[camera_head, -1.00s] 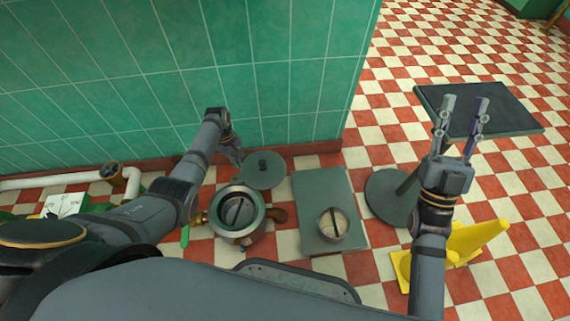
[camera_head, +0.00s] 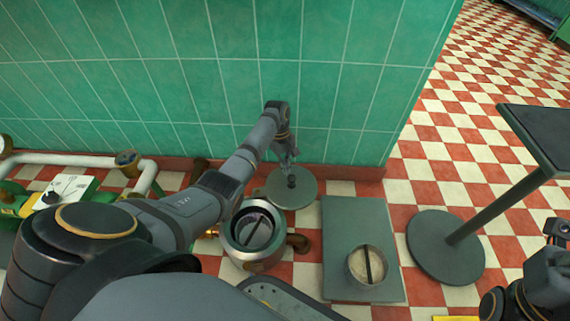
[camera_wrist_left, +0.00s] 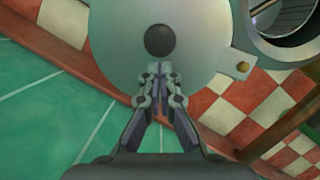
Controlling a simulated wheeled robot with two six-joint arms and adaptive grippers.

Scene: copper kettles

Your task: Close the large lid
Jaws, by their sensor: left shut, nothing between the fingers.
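The large lid (camera_head: 305,190) is a grey-green disc with a dark knob (camera_head: 291,181). It lies open, beyond the large copper kettle (camera_head: 262,266), whose round mouth is uncovered. In the left wrist view the lid (camera_wrist_left: 205,45) fills the upper middle, with its knob (camera_wrist_left: 160,40). A tab with a brass bolt (camera_wrist_left: 243,67) sits at the lid's edge beside the kettle rim (camera_wrist_left: 290,52). My left gripper (camera_head: 289,166) is shut and empty, its fingertips (camera_wrist_left: 159,68) just short of the knob in that view. My right gripper is cut off at the right edge; its fingers are hidden.
A smaller pot (camera_head: 367,266) with a bar across its top stands on a grey slab (camera_head: 345,220). A round-based stand (camera_head: 440,245) is to the right. The green tiled wall (camera_head: 340,100) rises close behind the lid. White pipe (camera_head: 75,159) runs at left.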

